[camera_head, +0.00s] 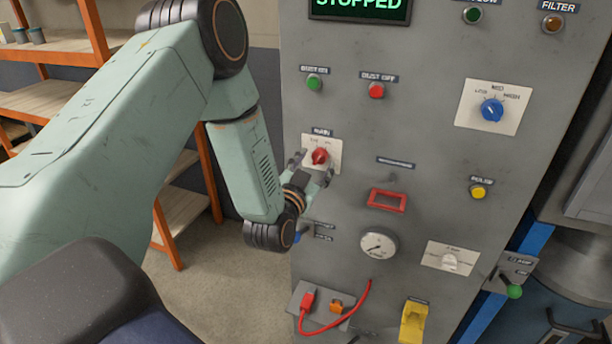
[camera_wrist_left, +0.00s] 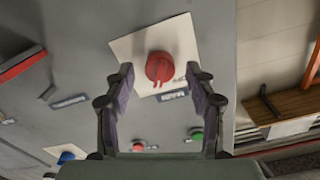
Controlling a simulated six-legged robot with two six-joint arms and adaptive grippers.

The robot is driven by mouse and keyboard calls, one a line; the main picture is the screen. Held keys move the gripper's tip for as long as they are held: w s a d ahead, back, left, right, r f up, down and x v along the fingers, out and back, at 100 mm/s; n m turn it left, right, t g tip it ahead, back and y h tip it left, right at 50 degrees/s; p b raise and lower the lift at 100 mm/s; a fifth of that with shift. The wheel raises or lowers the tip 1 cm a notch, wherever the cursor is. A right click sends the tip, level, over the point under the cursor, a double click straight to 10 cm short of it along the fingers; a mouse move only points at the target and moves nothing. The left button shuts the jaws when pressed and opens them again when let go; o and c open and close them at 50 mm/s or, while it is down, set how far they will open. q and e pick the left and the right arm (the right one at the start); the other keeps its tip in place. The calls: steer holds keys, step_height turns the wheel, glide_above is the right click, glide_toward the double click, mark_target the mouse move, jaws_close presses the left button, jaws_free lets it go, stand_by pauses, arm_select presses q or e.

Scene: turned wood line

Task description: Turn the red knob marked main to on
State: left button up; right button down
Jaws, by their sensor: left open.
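The red knob (camera_head: 319,156) sits on a pale square plate (camera_head: 335,150) under a label reading MAIN, on the grey panel. It also shows in the left wrist view (camera_wrist_left: 159,68), upside down, with the plate around it. My left gripper (camera_head: 316,166) is open in front of the knob, one finger on each side of it. In the left wrist view its two fingertips (camera_wrist_left: 161,75) stand apart with the knob between and just beyond them. I cannot tell whether either finger touches the knob. The plate's position words are too small to read. My right gripper is not in view.
A green button (camera_head: 314,83) and a red button (camera_head: 376,91) are above the knob. A red frame (camera_head: 387,200), a gauge (camera_head: 379,244) and a red cable (camera_head: 350,318) are lower down. The display (camera_head: 360,8) reads STOPPED. Orange-framed shelves (camera_head: 60,95) stand left.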

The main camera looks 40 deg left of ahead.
arm_select(q)
steer(key=v, duration=1.1)
steer(key=s+d+f+n+g+h+b, duration=0.1)
steer(key=s+d+f+g, duration=0.15)
steer(key=f, duration=0.45)
steer(key=s+d+f+n+g+h+b, duration=0.1)
steer(key=s+d+f+g+h, duration=0.1)
steer(key=s+f+g, duration=0.35)
steer(key=s+d+f+n+g+h+b, duration=0.1)
steer(key=d+f+g+b, duration=0.1)
steer(key=f, duration=0.7)
steer(key=s+d+f+m+g+b, duration=0.1)
steer(key=s+d+f+g+b, duration=0.3)
steer(key=s+f, duration=1.2)
steer(key=s+g+b, duration=0.3)
steer(key=b, duration=0.1)
steer(key=shift+m+g+b, duration=0.3)
steer(key=shift+b, duration=0.05)
